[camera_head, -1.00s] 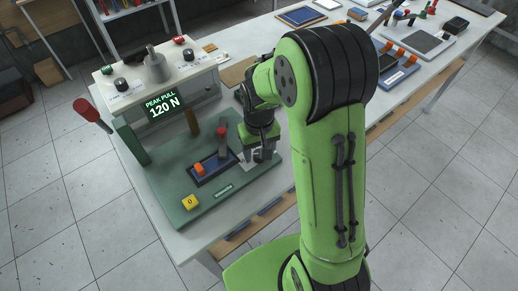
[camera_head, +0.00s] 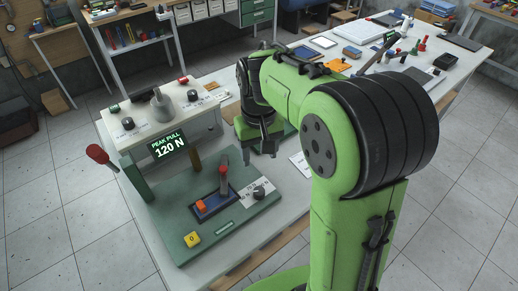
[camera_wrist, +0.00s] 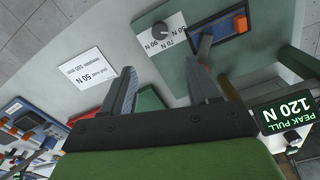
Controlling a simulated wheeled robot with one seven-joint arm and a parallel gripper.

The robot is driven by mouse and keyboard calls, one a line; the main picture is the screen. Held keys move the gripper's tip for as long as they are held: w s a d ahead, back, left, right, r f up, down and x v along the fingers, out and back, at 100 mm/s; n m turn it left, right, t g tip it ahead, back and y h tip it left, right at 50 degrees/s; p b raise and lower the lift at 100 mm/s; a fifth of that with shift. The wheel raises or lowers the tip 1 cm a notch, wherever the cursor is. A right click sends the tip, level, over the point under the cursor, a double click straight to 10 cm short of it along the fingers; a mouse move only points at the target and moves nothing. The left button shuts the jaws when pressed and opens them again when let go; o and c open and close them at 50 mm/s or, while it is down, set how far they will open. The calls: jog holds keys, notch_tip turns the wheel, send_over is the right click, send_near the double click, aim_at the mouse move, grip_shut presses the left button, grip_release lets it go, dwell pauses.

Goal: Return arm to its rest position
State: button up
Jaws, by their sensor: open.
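My gripper (camera_head: 264,148) hangs above the bench, just beyond the right back part of the green test fixture (camera_head: 262,212) in the head view. Its fingers are apart and nothing is between them. In the wrist view my gripper (camera_wrist: 163,78) shows both fingertips spread, apart from the dial knob (camera_wrist: 160,30). The same dark knob (camera_head: 259,190) sits on its white scale plate in the head view. My green arm is bent and covers much of the right of the head view.
The display (camera_head: 168,148) reads PEAK PULL 120 N. Tools crowd the bench's far end.

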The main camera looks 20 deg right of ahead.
dwell(0.3)
jog(key=s+r+t, duration=0.2)
jog(key=s, duration=0.7)
jog(key=s+r+t, duration=0.3)
jog(key=s, duration=0.6)
jog(key=shift+t, duration=0.3)
jog(key=shift+r, duration=0.1)
